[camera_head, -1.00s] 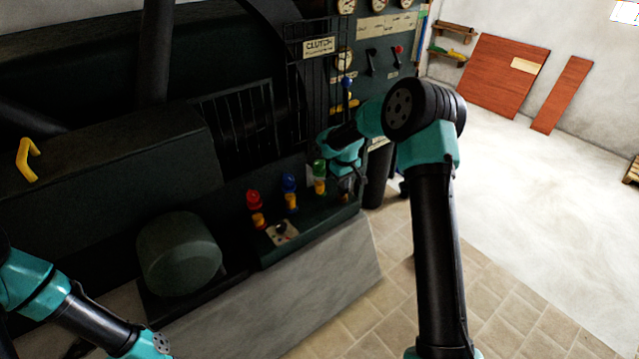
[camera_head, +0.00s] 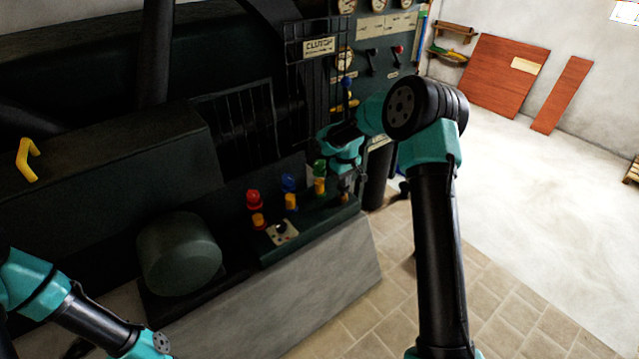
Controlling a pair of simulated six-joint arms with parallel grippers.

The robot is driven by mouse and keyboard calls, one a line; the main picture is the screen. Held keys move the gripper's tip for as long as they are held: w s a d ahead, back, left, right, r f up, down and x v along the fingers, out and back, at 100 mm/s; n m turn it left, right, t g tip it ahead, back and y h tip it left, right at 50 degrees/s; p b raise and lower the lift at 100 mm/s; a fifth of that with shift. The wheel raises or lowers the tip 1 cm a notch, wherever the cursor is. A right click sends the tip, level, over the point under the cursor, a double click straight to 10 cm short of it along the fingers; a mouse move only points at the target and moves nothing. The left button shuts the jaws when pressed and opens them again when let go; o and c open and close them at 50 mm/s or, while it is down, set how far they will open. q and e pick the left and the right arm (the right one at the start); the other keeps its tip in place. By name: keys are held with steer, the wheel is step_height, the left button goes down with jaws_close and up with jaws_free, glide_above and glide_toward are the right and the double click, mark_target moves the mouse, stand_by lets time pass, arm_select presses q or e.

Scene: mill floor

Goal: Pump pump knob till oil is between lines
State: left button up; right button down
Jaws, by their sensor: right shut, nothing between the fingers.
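Three knobs on yellow stems stand in a row on the machine's dark ledge: a red knob (camera_head: 254,198), a blue knob (camera_head: 289,182) and a green knob (camera_head: 320,168). I cannot tell which is the pump knob. My right gripper (camera_head: 344,188) points down at the ledge's right end, just right of the green knob. It is shut and empty, and partly dark against the machine. A small orange-yellow part (camera_head: 344,198) shows below its tips. The oil level and its lines cannot be made out. My left arm shows at the lower left, its gripper out of view.
A small plate (camera_head: 282,232) lies on the ledge before the knobs. A dark rounded housing (camera_head: 180,255) stands left of them. A gauge panel (camera_head: 385,40) and a caged clutch section (camera_head: 318,47) rise behind. Open floor (camera_head: 540,180) lies to the right.

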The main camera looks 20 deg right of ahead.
steer(key=shift+r, duration=1.35)
steer(key=shift+f, duration=0.2)
steer(key=shift+f, duration=2.2)
steer(key=shift+r, duration=2.4)
steer(key=shift+f, duration=0.2)
